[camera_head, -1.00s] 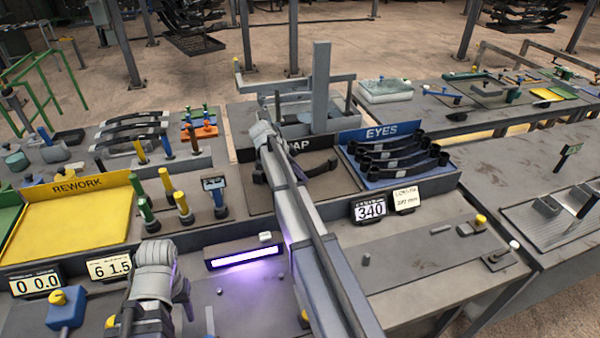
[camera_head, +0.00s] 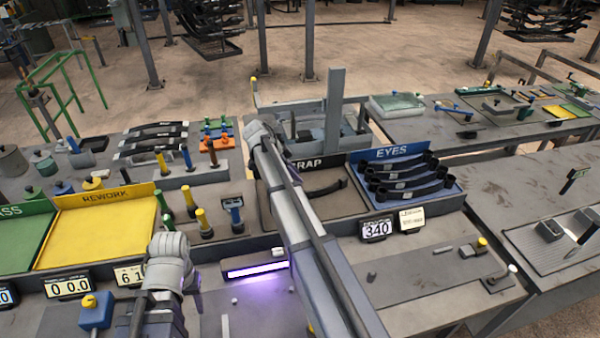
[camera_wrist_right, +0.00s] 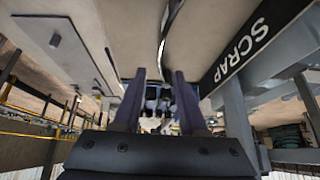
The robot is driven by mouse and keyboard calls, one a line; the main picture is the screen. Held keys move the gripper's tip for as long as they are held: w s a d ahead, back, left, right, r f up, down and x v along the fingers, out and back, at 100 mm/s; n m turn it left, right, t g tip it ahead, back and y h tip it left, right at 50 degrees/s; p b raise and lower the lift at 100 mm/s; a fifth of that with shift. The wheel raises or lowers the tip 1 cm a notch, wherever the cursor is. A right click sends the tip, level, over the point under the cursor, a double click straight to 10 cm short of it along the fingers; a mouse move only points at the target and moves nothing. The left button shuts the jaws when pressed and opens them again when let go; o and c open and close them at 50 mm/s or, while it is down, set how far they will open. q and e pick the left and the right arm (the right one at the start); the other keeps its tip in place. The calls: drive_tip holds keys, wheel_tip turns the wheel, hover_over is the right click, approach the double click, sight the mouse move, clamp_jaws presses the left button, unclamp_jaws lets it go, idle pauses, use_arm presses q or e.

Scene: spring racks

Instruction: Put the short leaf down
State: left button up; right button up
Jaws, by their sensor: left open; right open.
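A short dark leaf (camera_head: 325,189) lies in the tray marked SCRAP (camera_head: 335,207), partly hidden behind my right arm in the head view. In the right wrist view a dark curved strip, apparently the same leaf (camera_wrist_right: 163,40), lies beyond the fingertips. My right gripper (camera_wrist_right: 160,78) is open, with both fingers apart and the leaf not clamped between them. Its fingers are hidden behind the arm in the head view. My left gripper (camera_head: 152,322) is at the bottom left over the bench, open, its fingertips not clearly seen.
The blue EYES rack (camera_head: 440,197) with several dark leaves stands right of the scrap tray. A grey upright post (camera_head: 334,110) rises behind the tray. The yellow REWORK tray (camera_head: 95,235) and several upright tools (camera_head: 205,222) are to the left.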

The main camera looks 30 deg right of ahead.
drive_tip(key=s+a+f+n+y, duration=0.3)
drive_tip(key=s+a+n+y, duration=0.2)
drive_tip(key=s+a+n, duration=1.9)
drive_tip(key=s+a, duration=0.4)
drive_tip(key=a, duration=0.2)
drive_tip(key=shift+s+a+f+t, duration=0.2)
drive_tip(key=shift+a+t, duration=0.2)
drive_tip(key=shift+f, duration=0.1)
